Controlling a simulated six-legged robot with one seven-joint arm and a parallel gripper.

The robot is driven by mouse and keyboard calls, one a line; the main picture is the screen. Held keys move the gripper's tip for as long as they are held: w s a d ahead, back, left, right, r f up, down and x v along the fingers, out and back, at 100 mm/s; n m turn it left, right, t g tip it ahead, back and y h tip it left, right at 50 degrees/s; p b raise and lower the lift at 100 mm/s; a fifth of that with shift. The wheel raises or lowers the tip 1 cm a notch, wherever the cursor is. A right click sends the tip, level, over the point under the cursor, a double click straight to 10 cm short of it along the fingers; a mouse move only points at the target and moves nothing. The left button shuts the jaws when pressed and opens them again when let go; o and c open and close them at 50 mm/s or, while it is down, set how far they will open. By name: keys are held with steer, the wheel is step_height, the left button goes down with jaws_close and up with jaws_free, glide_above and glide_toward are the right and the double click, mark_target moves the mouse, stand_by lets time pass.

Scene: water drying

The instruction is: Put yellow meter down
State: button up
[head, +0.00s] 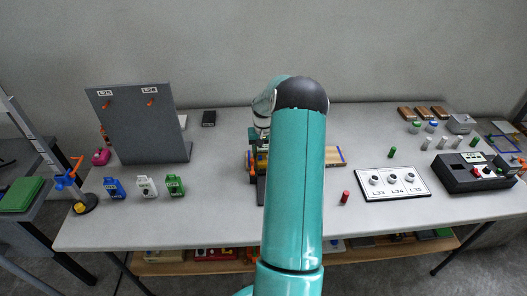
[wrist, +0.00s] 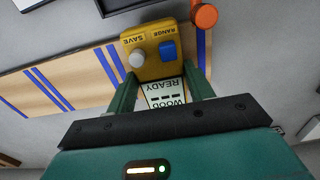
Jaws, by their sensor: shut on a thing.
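The yellow meter (wrist: 152,62) is between the two green fingers of my gripper (wrist: 160,90) in the wrist view. Its face shows a grey-white knob, a blue button, the words SAVE and RANGE, and a display reading READY and WOOD. A wooden board with blue stripes (wrist: 65,83) lies behind and beside it. I cannot tell whether the meter touches the board or the table. In the head view my arm hides most of the gripper and meter; the board's right end (head: 335,157) shows past the arm.
An orange round part (wrist: 204,15) is close beside the meter. On the grey table (head: 225,220) stand a panel with hooks (head: 135,125), blue (head: 114,188), white (head: 147,187) and green (head: 175,186) devices, a red cylinder (head: 345,197), a white dial plate (head: 392,183) and a black console (head: 475,172). The front left-centre is clear.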

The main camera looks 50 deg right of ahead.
mark_target(263, 153)
steer(key=shift+f, duration=0.15)
steer(key=o, duration=1.1)
steer(key=shift+o, duration=0.2)
step_height(263, 153, up, 12)
steer(key=shift+r, duration=0.25)
